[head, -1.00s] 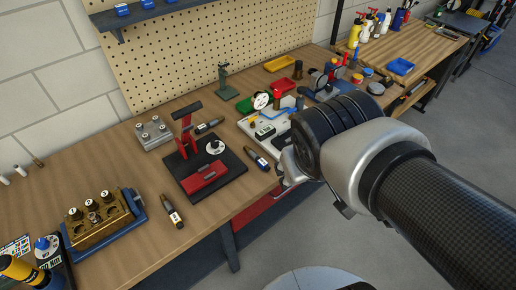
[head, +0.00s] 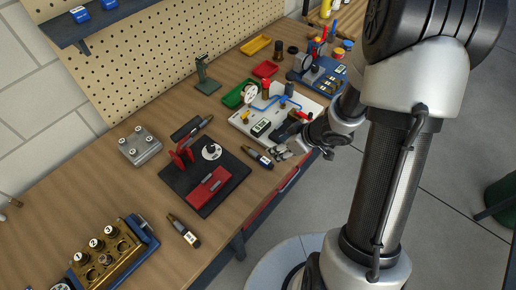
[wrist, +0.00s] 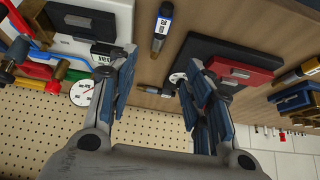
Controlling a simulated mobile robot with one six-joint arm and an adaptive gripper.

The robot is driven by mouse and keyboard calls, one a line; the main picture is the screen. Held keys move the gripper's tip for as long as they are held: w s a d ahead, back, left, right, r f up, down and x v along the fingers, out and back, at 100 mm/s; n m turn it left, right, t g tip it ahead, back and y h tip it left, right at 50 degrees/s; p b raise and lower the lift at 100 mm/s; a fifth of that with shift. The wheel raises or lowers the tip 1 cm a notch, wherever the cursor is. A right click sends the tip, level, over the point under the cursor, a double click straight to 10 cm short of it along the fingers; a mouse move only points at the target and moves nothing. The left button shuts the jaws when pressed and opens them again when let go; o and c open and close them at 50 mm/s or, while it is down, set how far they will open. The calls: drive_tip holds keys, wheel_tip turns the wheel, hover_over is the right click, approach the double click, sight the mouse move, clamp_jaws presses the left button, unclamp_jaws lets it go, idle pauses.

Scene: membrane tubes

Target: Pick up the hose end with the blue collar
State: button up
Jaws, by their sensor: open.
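A short dark tube with a white and blue band (head: 258,157) lies on the bench between the black plate and the white panel; it also shows at the top of the wrist view (wrist: 162,28). I cannot read its label, and whether the band is the blue collar is uncertain. My gripper (head: 287,151) is open and empty at the bench's front edge, just right of this tube. In the wrist view the open fingers (wrist: 160,78) point toward the bench, with the tube beyond the gap between them. Other dark tubes lie near the front edge (head: 184,230) and behind the black plate (head: 202,124).
The black plate (head: 226,193) carries a red clamp and a red block. The white panel (head: 241,122) with blue tubing stands close to my gripper. A brass block (head: 115,270), a grey block (head: 141,145) and a green stand (head: 206,82) are on the bench. Bare wood shows at left.

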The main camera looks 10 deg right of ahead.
drive_tip(key=b, duration=0.5)
approach(257, 154)
drive_tip(key=f, duration=0.3)
drive_tip(key=shift+w+a, duration=0.25)
drive_tip(key=shift+a, duration=0.05)
drive_tip(key=shift+w+r+b+x, duration=0.15)
drive_tip(key=shift+b+x, duration=0.75)
drive_tip(key=shift+x, duration=0.55)
drive_tip(key=shift+w+r+b+x, duration=0.1)
drive_tip(key=shift+b+x, duration=0.75)
drive_tip(key=shift+x, duration=0.55)
drive_tip(key=shift+a, duration=0.15)
drive_tip(key=shift+r, duration=0.1)
clamp_jaws()
